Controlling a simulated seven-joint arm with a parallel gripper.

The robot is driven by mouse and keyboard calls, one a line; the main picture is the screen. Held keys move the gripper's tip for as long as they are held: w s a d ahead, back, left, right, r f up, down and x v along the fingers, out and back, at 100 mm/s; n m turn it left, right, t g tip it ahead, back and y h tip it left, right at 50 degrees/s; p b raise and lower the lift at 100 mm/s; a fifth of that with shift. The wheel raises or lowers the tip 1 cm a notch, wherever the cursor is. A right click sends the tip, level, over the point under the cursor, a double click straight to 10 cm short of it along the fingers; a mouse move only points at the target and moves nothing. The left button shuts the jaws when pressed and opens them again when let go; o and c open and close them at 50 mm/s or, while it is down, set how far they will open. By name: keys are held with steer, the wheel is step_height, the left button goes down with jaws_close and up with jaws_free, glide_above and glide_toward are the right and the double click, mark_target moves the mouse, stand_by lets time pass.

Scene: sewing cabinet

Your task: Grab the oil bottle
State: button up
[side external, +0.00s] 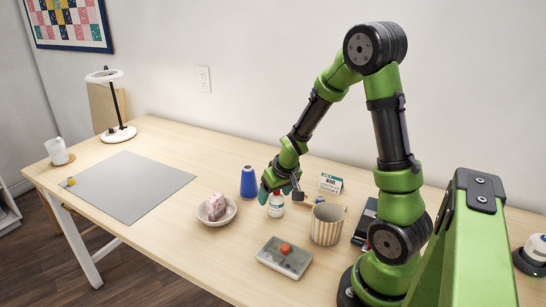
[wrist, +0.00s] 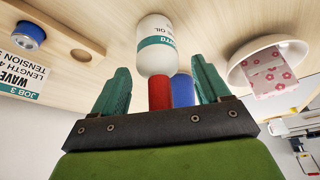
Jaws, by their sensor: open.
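The oil bottle (side external: 276,209) stands upright on the table in the side view, white with a red cap. The wrist view shows its white body and teal label (wrist: 155,45), with the red cap pointing toward my gripper. My gripper (wrist: 159,66) is open, with one teal finger on each side of the bottle in the wrist view. In the side view my gripper (side external: 270,190) is beside and over the top of the bottle, hiding part of it. I cannot tell whether the fingers touch it.
A blue thread cone (side external: 249,182) stands close to the left of the bottle. A bowl (side external: 229,217) with pink patterned fabric is front left. A striped cup (side external: 327,225) is to the right, a clear-topped box (side external: 284,259) in front, a job card (side external: 331,183) behind.

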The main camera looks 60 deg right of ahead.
steer(key=c, duration=1.2)
steer(key=shift+o, duration=0.2)
